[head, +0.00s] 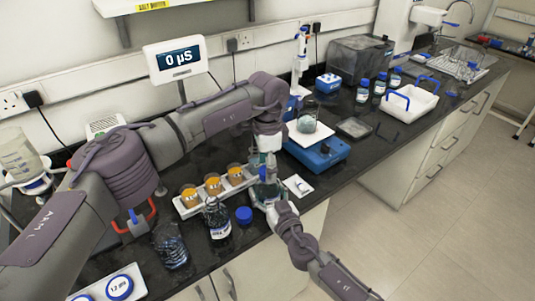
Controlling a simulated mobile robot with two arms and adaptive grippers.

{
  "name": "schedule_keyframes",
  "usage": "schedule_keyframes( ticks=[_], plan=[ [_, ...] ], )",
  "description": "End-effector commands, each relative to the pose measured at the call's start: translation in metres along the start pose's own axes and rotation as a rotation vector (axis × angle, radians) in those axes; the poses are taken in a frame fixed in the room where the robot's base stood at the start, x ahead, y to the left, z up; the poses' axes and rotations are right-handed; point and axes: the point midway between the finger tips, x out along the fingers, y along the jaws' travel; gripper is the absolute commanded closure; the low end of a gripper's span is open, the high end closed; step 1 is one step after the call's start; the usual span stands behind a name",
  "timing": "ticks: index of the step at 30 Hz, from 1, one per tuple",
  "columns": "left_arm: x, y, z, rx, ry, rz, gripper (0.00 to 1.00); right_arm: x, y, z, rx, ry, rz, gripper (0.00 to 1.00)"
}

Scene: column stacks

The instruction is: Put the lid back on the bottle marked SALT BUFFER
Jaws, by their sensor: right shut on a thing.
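My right gripper (265,190), its arm coming in from the lower right, is shut on a clear bottle (268,173) that stands upright near the front edge of the bench. My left gripper (267,145) is just above this bottle, pointing down; its fingers are small and partly hidden, so I cannot tell whether they hold anything. A blue lid (243,215) lies on the dark bench to the left of my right gripper. Another clear bottle (217,220) with a white label stands left of that lid. I cannot read SALT BUFFER on either bottle.
A white rack (184,211) with orange-filled beakers is behind the lid. A blue stirrer (318,150) carrying a flask is at right, with a small white dish (298,186) before it. A glass beaker (171,246) is front left. Several blue-capped bottles (379,84) stand farther back.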

Motion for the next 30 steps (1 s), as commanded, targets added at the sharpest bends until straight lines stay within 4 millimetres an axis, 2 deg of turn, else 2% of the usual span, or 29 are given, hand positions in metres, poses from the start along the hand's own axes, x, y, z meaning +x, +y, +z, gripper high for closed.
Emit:
schedule_keyframes(
  ticks=[4, 13, 14, 25, 30],
  plan=[
    [0.0103, 0.0005, 0.0000, 0.001, -0.001, 0.001, 0.32, -0.0002, 0.0000, 0.0007, 0.000, -0.001, 0.000, 1.00],
    [0.0118, 0.0004, -0.0002, 0.001, 0.000, 0.000, 0.32, -0.0002, 0.0000, 0.0008, 0.000, -0.001, 0.000, 1.00],
    [0.0118, 0.0004, -0.0002, 0.001, 0.000, 0.000, 0.35, -0.0002, 0.0000, 0.0008, 0.000, -0.001, 0.000, 1.00],
    [0.0115, 0.0003, -0.0003, 0.001, 0.000, 0.000, 0.96, -0.0002, 0.0000, 0.0008, 0.000, -0.001, 0.000, 1.00],
    [0.0113, 0.0001, -0.0002, 0.083, 0.000, -0.001, 0.96, -0.0002, -0.0001, 0.0007, 0.000, -0.001, 0.000, 1.00]
  ],
)
